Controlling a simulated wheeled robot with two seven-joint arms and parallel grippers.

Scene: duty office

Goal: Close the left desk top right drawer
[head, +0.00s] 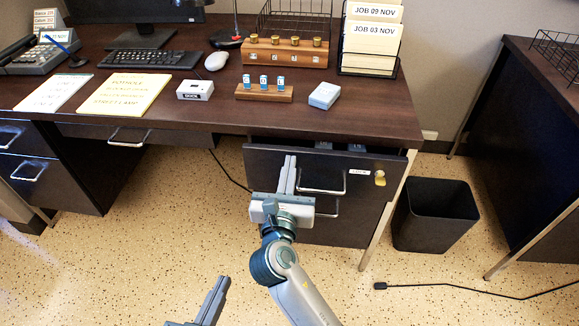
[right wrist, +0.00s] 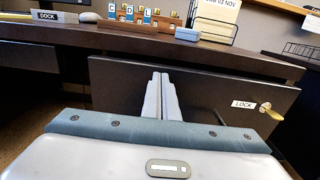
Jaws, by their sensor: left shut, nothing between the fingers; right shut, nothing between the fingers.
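The top right drawer (head: 270,163) of the left desk (head: 400,120) stands part way open, with a gap behind its dark front where some contents show. Its front has a bar handle (head: 322,190), a LOCK label and a brass key (head: 380,178). It also shows in the right wrist view (right wrist: 215,95). My right gripper (head: 290,160) is shut and empty, its fingertips at the drawer front, left of the handle; I cannot tell whether they touch it. The right wrist view shows its closed fingers (right wrist: 160,80). My left gripper (head: 222,282) is shut and empty, low over the floor.
A lower drawer handle (head: 326,212) shows beneath the open drawer. A black bin (head: 435,213) stands right of the desk leg. Another desk (head: 530,110) is at the right. A black cable (head: 460,287) lies on the floor. Small items stand on the desktop.

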